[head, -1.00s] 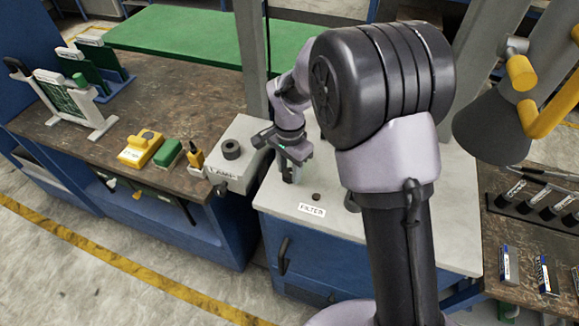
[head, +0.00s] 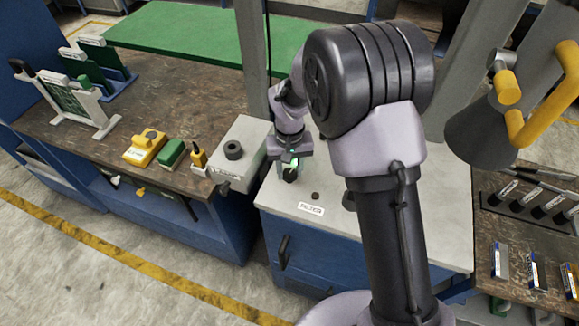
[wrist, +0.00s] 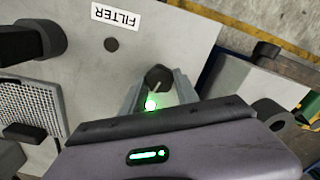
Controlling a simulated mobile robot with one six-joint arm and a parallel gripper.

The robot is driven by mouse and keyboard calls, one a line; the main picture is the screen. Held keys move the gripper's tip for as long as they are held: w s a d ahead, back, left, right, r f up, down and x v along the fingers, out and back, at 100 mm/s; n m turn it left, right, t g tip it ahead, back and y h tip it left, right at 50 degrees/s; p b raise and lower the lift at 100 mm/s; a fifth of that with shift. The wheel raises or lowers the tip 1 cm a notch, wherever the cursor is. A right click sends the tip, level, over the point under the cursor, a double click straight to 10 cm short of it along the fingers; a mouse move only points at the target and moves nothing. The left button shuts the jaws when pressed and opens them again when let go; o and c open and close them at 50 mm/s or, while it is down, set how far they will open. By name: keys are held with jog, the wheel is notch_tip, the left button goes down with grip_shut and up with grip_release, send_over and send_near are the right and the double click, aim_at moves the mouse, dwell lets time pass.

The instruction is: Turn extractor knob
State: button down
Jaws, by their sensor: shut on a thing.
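The extractor knob (wrist: 158,78) is a small dark round knob with a pale pointer line, on the light grey top of the blue cabinet (head: 440,235). My gripper (wrist: 158,90) is around the knob from above, its two fingers closed on the knob's sides. In the head view my gripper (head: 290,168) points down at the same knob (head: 290,175), partly hidden by the fingers. A green glow (wrist: 150,104) shows between the fingers beside the knob.
A FILTER label (head: 311,208) and a small dark disc (head: 315,196) lie near the knob. A grey box marked LAMP (head: 240,150) with a dark knob (head: 233,150) stands close on the left.

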aim_at(290, 173)
jog(key=shift+r+n+p, duration=0.1)
jog(key=shift+n+p, duration=0.35)
jog(key=shift+n, duration=1.05)
jog(key=shift+w, duration=0.1)
jog(key=c, duration=0.9)
grip_release()
notch_tip(290, 173, up, 17)
jog(key=p, duration=0.4)
jog(key=shift+r, duration=0.15)
